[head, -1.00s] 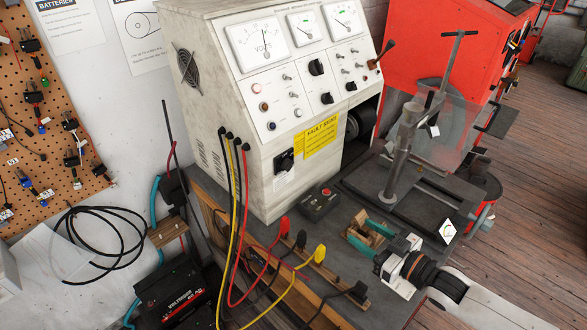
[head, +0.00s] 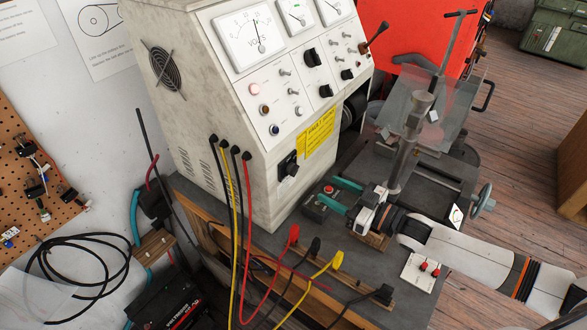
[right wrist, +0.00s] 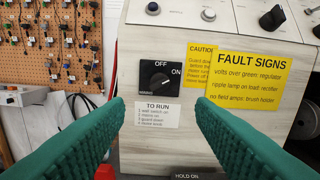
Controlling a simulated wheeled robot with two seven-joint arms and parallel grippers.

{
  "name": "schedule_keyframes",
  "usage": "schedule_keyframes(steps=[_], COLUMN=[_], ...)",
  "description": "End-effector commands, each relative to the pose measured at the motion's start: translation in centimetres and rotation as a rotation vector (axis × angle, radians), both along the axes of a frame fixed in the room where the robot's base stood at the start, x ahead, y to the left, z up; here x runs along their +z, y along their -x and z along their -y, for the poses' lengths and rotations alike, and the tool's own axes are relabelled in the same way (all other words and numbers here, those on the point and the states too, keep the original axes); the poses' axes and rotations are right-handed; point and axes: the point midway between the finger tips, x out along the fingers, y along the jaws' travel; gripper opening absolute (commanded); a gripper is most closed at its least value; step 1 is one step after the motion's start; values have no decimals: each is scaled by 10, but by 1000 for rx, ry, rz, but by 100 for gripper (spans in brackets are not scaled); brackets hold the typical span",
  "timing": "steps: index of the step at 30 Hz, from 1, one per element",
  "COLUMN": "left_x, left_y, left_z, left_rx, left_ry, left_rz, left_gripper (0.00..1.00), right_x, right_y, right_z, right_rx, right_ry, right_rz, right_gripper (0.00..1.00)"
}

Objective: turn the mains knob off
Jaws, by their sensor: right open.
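The mains knob (head: 288,165) is a black rotary knob on a square black plate, low on the front of the grey test bench cabinet (head: 190,110). In the right wrist view the mains knob (right wrist: 158,78) sits near the middle, with OFF above and ON to its right. Its light mark seems to point toward ON. My right gripper (head: 331,193) has green fingers, spread open and empty, pointing at the cabinet below and to the right of the knob in the head view. In the wrist view the fingertips (right wrist: 161,103) frame the knob, apart from it. My left gripper is out of view.
A small box with a red button (head: 326,195) is close by my right fingers. Red, yellow and black cables (head: 243,235) hang left of the knob. A stand with a clear shield (head: 415,105) is at right. A yellow FAULT SIGNS label (right wrist: 250,80) is beside the knob.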

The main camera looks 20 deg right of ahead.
Motion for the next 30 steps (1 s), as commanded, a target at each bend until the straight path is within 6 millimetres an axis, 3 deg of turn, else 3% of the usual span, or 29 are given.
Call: schedule_keyframes(steps=[7, 15, 28, 30], left_x=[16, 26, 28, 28], left_y=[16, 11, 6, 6], left_z=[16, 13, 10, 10], left_rx=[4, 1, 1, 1], left_ry=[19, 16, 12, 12], left_rz=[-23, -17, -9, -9], left_gripper=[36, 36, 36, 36], right_x=[6, 2, 0, 0], right_y=[-41, -74, -82, -82], right_z=[-33, -58, -65, -65], right_rx=[1, 0, 1, 1], right_ry=[-2, -1, 1, 1], right_rz=[4, 1, 1, 1], right_gripper=[50, 50, 50, 40])
